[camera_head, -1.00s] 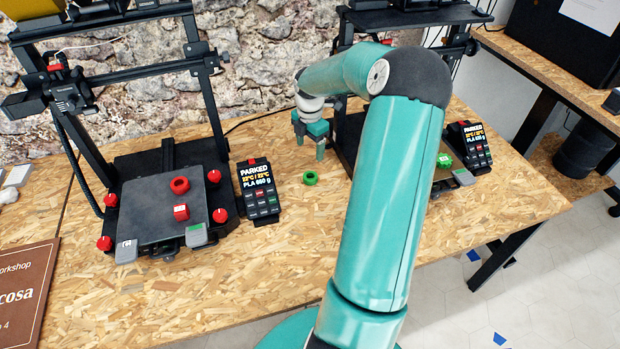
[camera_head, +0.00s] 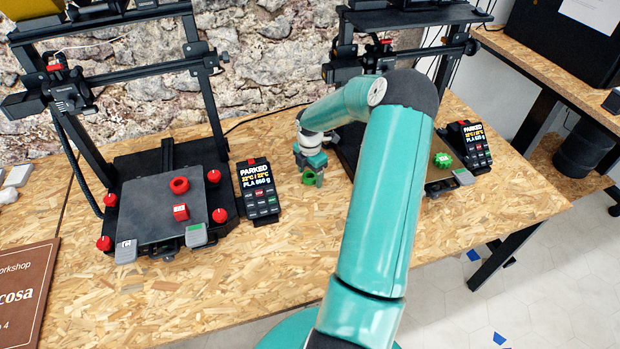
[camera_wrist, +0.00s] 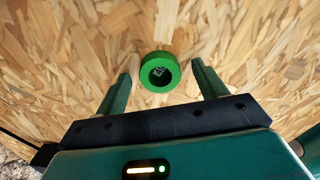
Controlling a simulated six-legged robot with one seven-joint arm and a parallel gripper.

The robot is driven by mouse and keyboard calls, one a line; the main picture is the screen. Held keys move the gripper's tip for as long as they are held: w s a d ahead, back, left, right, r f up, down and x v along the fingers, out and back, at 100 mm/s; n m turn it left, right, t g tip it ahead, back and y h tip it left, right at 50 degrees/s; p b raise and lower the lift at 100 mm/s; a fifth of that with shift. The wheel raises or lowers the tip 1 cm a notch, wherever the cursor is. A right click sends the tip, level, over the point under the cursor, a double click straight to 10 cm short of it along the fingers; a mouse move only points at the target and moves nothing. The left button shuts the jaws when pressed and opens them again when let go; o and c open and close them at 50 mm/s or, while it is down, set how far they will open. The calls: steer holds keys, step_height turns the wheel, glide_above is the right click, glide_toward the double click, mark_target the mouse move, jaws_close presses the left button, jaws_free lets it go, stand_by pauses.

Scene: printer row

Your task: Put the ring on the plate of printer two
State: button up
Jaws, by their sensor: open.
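A green ring (camera_head: 309,181) lies flat on the wooden bench between the two printers. My gripper (camera_head: 312,177) is open, low over the ring, with the fingers pointing down. In the wrist view the ring (camera_wrist: 160,54) shows between the two open fingers (camera_wrist: 161,76), with a gap on both sides. The left printer's dark plate (camera_head: 150,222) carries a red ring (camera_head: 180,185) and a red cube (camera_head: 181,212). The right printer's plate (camera_head: 438,182) is largely hidden by my arm; a green gear-like part (camera_head: 442,160) is on it. I cannot read which printer is two.
A control screen reading PARKED (camera_head: 257,188) stands right of the left printer; another screen (camera_head: 470,144) stands beside the right printer. Printer frames rise behind the plates. A brown sign (camera_head: 25,295) lies front left. The bench front centre is clear.

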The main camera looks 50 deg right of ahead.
steer(key=c, duration=1.1)
steer(key=shift+r, duration=0.15)
